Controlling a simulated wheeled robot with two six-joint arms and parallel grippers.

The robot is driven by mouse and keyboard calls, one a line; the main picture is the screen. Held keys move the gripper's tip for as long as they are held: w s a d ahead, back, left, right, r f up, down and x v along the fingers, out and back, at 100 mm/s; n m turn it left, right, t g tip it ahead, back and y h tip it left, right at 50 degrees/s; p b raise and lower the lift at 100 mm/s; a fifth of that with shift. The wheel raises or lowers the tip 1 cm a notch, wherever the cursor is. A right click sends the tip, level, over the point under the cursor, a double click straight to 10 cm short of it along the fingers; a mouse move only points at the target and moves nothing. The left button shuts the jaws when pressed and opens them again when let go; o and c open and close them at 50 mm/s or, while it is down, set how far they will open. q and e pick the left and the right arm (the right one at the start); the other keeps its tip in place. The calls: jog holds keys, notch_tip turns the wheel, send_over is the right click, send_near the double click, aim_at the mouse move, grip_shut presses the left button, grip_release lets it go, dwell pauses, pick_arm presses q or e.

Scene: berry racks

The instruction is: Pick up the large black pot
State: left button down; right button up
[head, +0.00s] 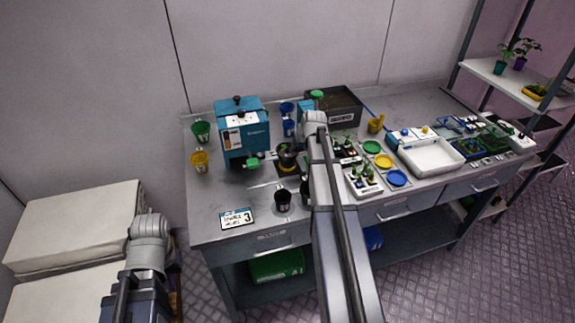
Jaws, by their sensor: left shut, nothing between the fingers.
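A black pot with a pale label (282,200) stands upright near the front edge of the table, left of my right arm. Another dark pot (287,157) stands behind it on a yellow and black base; I cannot tell for sure which is larger. A dark thing beside my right arm is mostly hidden by it. My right gripper (315,124) is over the table's back half, beyond both pots; its fingers are not clear. My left gripper (148,228) is left of the table, apart from both pots, and shut with nothing in it.
A blue machine (242,128) stands at the back left, with green (200,131) and yellow (200,161) pots beside it. A number card (237,218) lies at the front left. Seedling trays, coloured saucers and a white tray (432,170) fill the right. A shelf rack stands far right.

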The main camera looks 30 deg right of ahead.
grip_shut()
dwell(0.3)
dwell(1.1)
